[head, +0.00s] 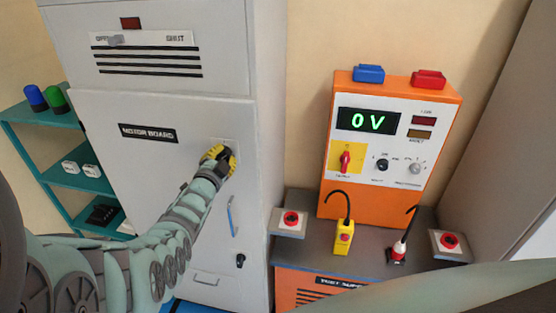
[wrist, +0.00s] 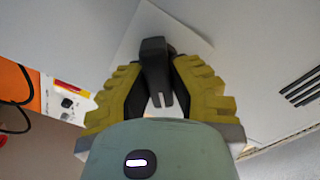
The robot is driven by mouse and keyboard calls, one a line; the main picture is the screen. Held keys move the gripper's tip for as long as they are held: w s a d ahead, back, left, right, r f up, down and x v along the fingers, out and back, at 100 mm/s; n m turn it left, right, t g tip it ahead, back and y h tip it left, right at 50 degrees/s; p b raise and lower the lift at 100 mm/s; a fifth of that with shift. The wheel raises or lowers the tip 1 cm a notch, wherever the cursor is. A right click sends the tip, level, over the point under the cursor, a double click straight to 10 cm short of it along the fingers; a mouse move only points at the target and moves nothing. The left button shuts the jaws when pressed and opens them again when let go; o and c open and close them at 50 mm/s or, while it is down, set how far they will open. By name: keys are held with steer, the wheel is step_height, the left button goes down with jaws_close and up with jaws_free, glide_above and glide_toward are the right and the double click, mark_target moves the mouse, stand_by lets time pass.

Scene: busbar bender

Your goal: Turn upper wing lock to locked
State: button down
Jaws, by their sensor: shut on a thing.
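The upper wing lock (wrist: 154,62) is a dark wing-shaped knob on a pale plate (head: 226,143) of the grey MOTOR BOARD cabinet door. In the wrist view its dark wing stands between the yellow fingers of my gripper (wrist: 157,75), and the black inner pads close on it from both sides. In the head view my gripper (head: 220,157) is at the door's upper right and hides the knob, so its marks cannot be read. The lower black lock (head: 240,260) is uncovered near the door's bottom right.
A blue handle (head: 232,216) is on the door between the locks. To the right stands an orange test supply (head: 345,205) showing 0 V, above a grey-topped bench (head: 317,255) with hooked leads and red buttons. A teal shelf (head: 60,180) stands at the left.

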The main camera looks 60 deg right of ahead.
steer(key=m+b, duration=0.1)
steer(key=m, duration=0.1)
steer(key=m+b, duration=0.2)
steer(key=m, duration=0.1)
steer(key=shift+s+d+f, duration=0.1)
steer(key=shift+s+f, duration=0.05)
steer(key=shift+f, duration=0.25)
steer(key=shift+r+m+b, duration=0.1)
steer(key=shift+m+b, duration=0.6)
steer(key=shift+m, duration=1.1)
steer(key=c, duration=0.9)
jaws_free()
steer(key=shift+o, duration=0.2)
steer(key=shift+r, duration=0.1)
steer(key=v, duration=1.2)
